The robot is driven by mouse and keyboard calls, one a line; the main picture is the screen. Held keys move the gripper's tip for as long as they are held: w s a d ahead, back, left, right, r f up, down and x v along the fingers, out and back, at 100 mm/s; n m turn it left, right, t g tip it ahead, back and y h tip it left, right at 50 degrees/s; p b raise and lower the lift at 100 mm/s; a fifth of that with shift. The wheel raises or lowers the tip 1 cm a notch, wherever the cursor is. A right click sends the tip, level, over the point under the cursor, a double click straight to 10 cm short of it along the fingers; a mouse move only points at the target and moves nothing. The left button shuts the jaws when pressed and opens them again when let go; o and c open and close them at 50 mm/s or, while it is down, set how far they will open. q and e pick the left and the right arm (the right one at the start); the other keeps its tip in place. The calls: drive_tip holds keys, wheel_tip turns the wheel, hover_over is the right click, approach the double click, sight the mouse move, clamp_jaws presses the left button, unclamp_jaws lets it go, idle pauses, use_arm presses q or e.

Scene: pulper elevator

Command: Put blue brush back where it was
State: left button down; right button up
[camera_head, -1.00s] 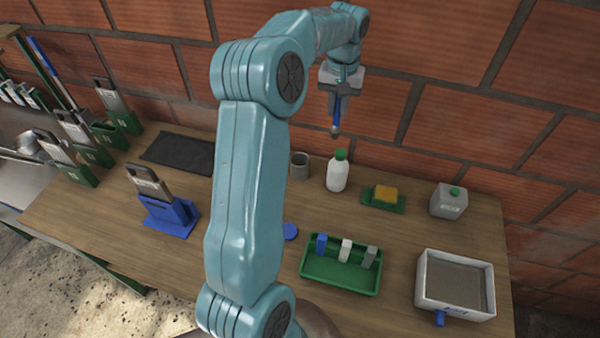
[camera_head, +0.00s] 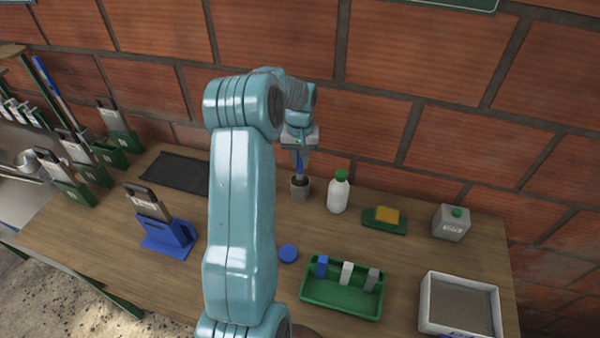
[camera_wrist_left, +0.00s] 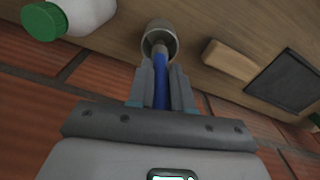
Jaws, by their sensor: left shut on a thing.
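The blue brush (camera_head: 299,164) is held upright in my left gripper (camera_head: 299,154), which is shut on its handle. In the left wrist view the blue handle (camera_wrist_left: 161,88) runs between the fingers of my gripper (camera_wrist_left: 161,80). The brush's lower end is at the mouth of a grey cup (camera_head: 300,190) at the back of the table, and it appears to be inside the rim. The cup also shows in the left wrist view (camera_wrist_left: 160,36). How deep the brush end sits is hidden. My right gripper is not in view.
A white bottle with a green cap (camera_head: 338,193) stands close right of the cup. A yellow sponge on a green tray (camera_head: 384,220) and a grey container (camera_head: 451,223) are farther right. A green caddy (camera_head: 341,299) and a blue disc (camera_head: 288,253) lie in front. A dark mat (camera_head: 176,172) is left.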

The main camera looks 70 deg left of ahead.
sight(300, 173)
use_arm(q)
wheel_tip(300, 173, down, 5)
drive_tip(key=b, duration=0.3)
drive_tip(key=shift+r, duration=0.1)
drive_tip(key=shift+s+f, duration=0.1)
drive_tip(key=shift+f, duration=0.1)
drive_tip(key=c, duration=1)
unclamp_jaws()
drive_tip(key=shift+c, duration=0.2)
drive_tip(key=shift+d, duration=0.1)
